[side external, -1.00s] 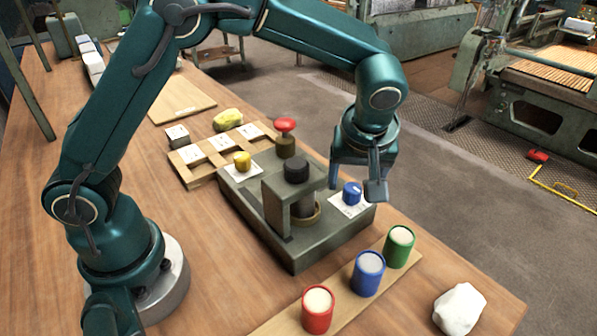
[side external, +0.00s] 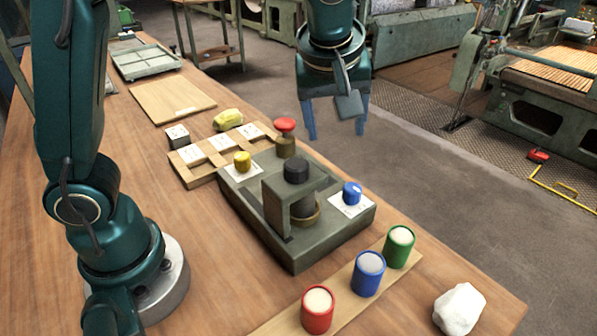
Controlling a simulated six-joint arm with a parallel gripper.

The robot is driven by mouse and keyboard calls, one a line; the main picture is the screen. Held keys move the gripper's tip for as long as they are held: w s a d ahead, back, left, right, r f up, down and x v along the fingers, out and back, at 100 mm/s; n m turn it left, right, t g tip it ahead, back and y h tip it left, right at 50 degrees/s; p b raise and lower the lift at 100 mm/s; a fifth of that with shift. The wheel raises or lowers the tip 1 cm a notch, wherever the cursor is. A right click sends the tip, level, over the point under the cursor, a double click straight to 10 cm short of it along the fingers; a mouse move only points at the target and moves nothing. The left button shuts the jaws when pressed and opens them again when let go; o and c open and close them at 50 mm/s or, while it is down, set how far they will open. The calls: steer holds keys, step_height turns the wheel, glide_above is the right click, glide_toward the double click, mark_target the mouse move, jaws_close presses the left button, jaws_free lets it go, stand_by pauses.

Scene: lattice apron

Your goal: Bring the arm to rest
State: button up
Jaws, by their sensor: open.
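My gripper (side external: 336,130) is open and empty. Its two blue fingers point down, in the air above and behind the grey fixture (side external: 292,255) in this view. My gripper touches nothing that I can see. The fixture stands on the wooden table (side external: 160,215). It carries a black-topped press post (side external: 297,170), a yellow knob (side external: 242,162) and a blue knob (side external: 352,193) on white cards, and a red mushroom-shaped button (side external: 285,125) at its far end.
A wooden strip holds a red cup (side external: 317,310), a blue cup (side external: 368,273) and a green cup (side external: 399,247). A white lump (side external: 459,309) lies at the near right corner. A slotted wooden rack (side external: 195,170), a yellow lump (side external: 228,119) and a flat board (side external: 172,98) lie farther left.

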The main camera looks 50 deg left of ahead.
steer(key=shift+m+t+h, duration=0.3)
steer(key=s+a+r, duration=0.2)
steer(key=s, duration=0.2)
steer(key=shift+a+r, duration=0.4)
steer(key=s+f+m+h, duration=0.2)
steer(key=s+f+m, duration=0.2)
steer(key=s+m, duration=0.6)
steer(key=shift+s+f+t, duration=0.35)
steer(key=shift+s+t, duration=0.05)
steer(key=shift+s, duration=0.7)
